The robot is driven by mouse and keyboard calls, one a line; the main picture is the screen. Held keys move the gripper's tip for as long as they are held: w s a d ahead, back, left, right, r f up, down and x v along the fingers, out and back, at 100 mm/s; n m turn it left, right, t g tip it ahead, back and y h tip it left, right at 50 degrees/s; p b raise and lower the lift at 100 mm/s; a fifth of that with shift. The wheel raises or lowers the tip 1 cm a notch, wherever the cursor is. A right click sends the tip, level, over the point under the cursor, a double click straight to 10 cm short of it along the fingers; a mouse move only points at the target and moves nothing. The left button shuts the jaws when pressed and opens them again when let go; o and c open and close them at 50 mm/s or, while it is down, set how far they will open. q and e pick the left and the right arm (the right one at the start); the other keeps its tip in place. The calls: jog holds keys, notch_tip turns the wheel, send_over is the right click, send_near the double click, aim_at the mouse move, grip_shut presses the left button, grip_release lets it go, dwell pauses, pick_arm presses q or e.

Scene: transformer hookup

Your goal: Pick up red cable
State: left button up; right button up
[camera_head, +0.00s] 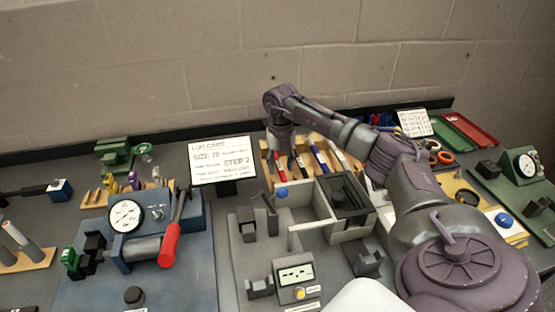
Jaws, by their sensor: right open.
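My right arm comes in from the right, and its gripper (281,147) points down over the left end of a wooden rack (264,150). The rack holds several coloured, cable-like pieces lying at a slant. A red piece (281,174), likely the red cable, lies at the left end of the rack just below the gripper. Its upper part is hidden by the gripper. The gripper is open; I cannot tell whether its fingers touch the red piece. My left gripper is out of view.
A white sign (222,162) stands left of the rack. A grey open-topped box (350,226) stands in front of it. At left, a blue gauge station (200,265) has a red-handled lever (170,243). Green and red trays (470,130) lie at back right.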

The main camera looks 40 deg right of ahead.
grip_shut()
jog(key=shift+r, duration=0.1)
dwell(0.5)
